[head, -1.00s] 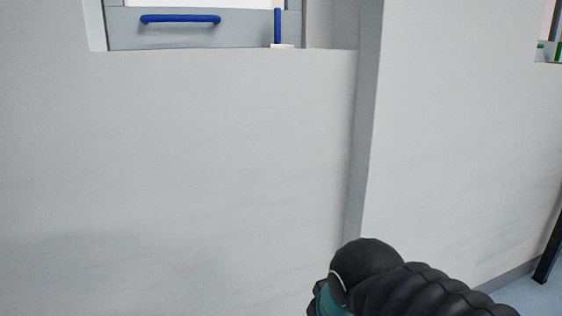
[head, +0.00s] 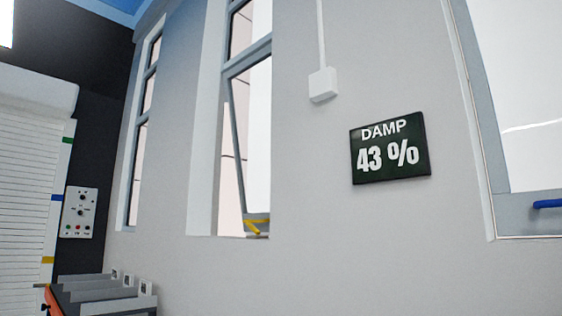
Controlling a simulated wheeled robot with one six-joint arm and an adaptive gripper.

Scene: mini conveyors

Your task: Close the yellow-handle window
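The yellow-handle window (head: 240,150) is left of the middle in the head view, set in a deep recess of the pale wall. Its lower sash is tilted, standing apart from the frame at the side, so it is open. The yellow handle (head: 256,226) is at the bottom of the sash, near the sill. My gripper does not show in the head view, so its state is hidden.
A dark sign reading "DAMP 43 %" (head: 390,148) and a white box (head: 322,85) are on the wall. A blue-handled window (head: 549,204) is at the right edge. A control panel (head: 79,212), a shutter (head: 30,170) and grey dividers (head: 100,295) are at left.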

